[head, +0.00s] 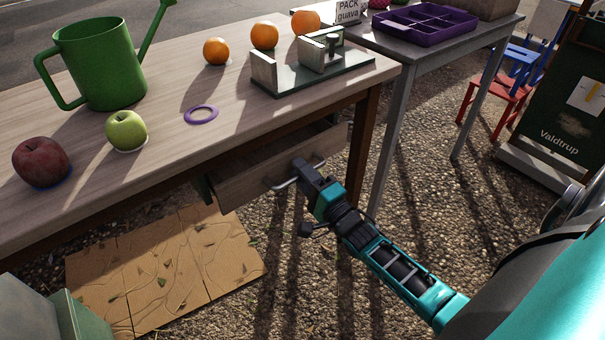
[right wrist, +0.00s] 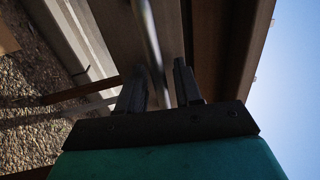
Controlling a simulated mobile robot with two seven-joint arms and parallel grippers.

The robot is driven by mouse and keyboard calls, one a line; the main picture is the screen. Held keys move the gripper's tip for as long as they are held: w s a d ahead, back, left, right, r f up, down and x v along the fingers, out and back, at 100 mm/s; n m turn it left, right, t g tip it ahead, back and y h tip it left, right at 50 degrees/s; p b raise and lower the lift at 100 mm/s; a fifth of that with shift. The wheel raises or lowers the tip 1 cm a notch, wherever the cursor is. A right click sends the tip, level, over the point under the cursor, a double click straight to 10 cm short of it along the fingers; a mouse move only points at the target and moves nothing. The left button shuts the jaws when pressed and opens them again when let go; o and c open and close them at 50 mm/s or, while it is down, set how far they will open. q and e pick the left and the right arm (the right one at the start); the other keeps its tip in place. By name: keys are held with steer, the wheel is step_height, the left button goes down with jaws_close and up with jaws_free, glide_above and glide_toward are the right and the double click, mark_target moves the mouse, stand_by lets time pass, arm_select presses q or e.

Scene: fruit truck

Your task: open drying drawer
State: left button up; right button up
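The wooden drawer (head: 250,175) under the near table stands partly pulled out, its front tilted in the picture and a dark gap showing behind it. A metal bar handle (head: 279,186) is on its front. My right gripper (head: 305,172) is at the handle. In the right wrist view the handle bar (right wrist: 152,40) runs between the two fingers of this gripper (right wrist: 160,80), with gaps visible beside it, so the gripper looks open around it. The inside of the drawer is mostly hidden. My left gripper is not in view.
On the wooden table (head: 165,150) are a green watering can (head: 98,65), apples, oranges, a purple ring (head: 201,114) and a metal-and-green fixture (head: 310,70). A table leg (head: 362,150) stands just right of the drawer. Cardboard (head: 165,268) lies on the gravel; gravel before the drawer is clear.

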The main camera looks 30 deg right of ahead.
jaws_close()
stand_by(0.3)
steer(key=shift+s, duration=0.1)
